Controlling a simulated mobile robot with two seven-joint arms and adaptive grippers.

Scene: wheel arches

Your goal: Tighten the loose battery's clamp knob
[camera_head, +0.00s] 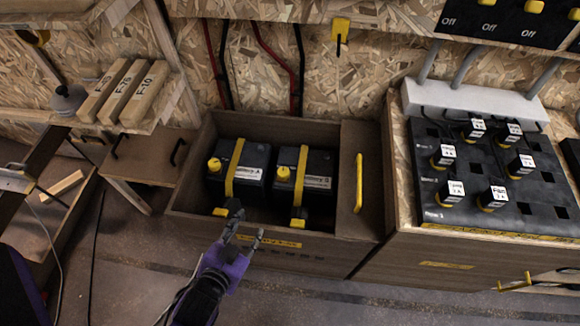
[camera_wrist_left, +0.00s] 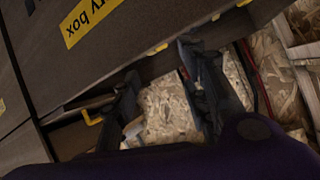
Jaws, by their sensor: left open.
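Battery A (camera_head: 251,168) and battery B (camera_head: 318,178) stand side by side in an open wooden battery box (camera_head: 190,218). Each has a yellow strap over it and a yellow part on its back left top. At battery A's front, a black and yellow clamp part (camera_head: 222,211) shows, partly behind my finger. Battery B's clamp part (camera_head: 298,221) is at its strap's front end. I cannot tell which is loose. My left gripper (camera_head: 248,223) is open and empty at the box's front wall, near battery A's clamp. Its open fingers also show in the left wrist view (camera_wrist_left: 160,65). My right gripper is out of view.
A yellow handle (camera_head: 359,183) stands on the panel right of the batteries. Further right is a black fuse panel (camera_head: 480,165) on a wooden cabinet. Wooden blocks (camera_head: 125,90) lie on a shelf at left. A yellow label (camera_wrist_left: 92,18) is on the box front.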

